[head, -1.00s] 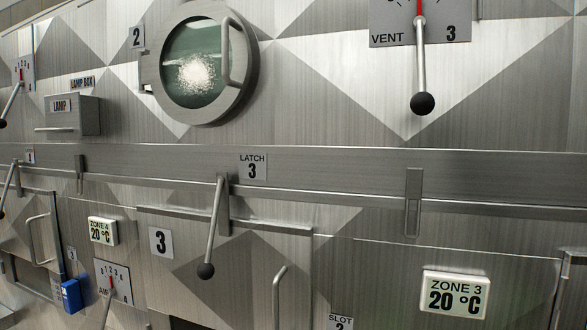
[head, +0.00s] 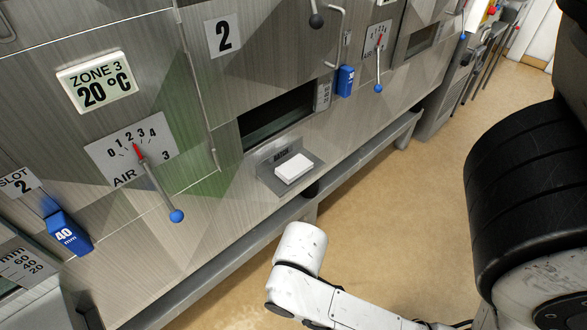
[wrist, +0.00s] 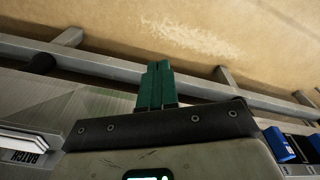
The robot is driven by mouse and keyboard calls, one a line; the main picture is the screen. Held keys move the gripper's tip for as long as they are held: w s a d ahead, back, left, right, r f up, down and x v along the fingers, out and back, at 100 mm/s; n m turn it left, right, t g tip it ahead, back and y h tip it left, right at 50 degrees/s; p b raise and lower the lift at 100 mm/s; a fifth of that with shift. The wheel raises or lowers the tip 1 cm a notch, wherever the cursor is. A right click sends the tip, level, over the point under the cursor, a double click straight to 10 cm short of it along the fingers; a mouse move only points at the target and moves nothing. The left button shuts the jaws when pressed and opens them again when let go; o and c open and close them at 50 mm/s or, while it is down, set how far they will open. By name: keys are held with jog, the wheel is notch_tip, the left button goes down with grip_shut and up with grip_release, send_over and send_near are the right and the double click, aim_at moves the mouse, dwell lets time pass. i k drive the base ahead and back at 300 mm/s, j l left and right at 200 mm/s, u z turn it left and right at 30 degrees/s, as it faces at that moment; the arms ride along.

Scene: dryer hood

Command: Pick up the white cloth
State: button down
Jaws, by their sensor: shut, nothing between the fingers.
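I cannot make out a white cloth for certain in either view. A flat white block or folded stack (head: 293,168) lies on the small metal holder marked BATCH (head: 265,171) in the head view; I cannot tell if it is cloth or cards. In the wrist view the holder's label and white edges show at the lower left (wrist: 25,148). My gripper (wrist: 157,68) shows in the wrist view, its green fingers together and empty, pointing toward the floor beyond the ledge. In the head view its fingers are not visible.
A metal rail (head: 258,242) runs along the foot of the panel. Levers with blue knobs (head: 177,216) and a blue handle (head: 66,236) stick out. A dark slot (head: 275,115) opens above the holder. The tan floor (head: 375,190) is open; a pale patch (wrist: 190,38) marks it.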

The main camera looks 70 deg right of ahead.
aim_at(291, 170)
jog(key=l+u, duration=0.1)
jog(key=u, duration=0.3)
jog(key=k+l+u, duration=0.85)
jog(key=k+l, duration=0.85)
jog(key=i, duration=0.25)
